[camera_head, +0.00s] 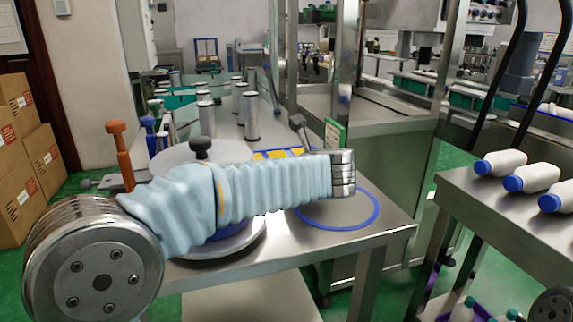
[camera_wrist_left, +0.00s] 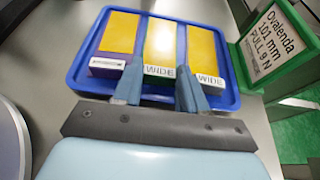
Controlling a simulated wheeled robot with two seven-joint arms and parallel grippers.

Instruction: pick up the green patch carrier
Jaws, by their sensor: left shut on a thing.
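In the left wrist view a blue tray (camera_wrist_left: 78,70) holds three yellow-topped patch carriers side by side. The middle carrier (camera_wrist_left: 164,42), with a white WIDE label on its front, stands between the fingers of my left gripper (camera_wrist_left: 158,76). The gripper is shut on it near its front end, and the carrier still lies within the tray. The green of its body hardly shows. The left carrier (camera_wrist_left: 118,33) has a purple front; the right carrier (camera_wrist_left: 199,48) also has a WIDE label. In the head view my sleeved arm partly hides the tray (camera_head: 258,155). My right gripper is out of view.
A green-framed sign (camera_wrist_left: 272,42) reading "Ovalenda 107 mm PULL 9 N" stands right of the tray. In the head view a blue ring (camera_head: 376,208) lies on the steel table (camera_head: 395,222). White bottles (camera_head: 532,178) lie on the right bench.

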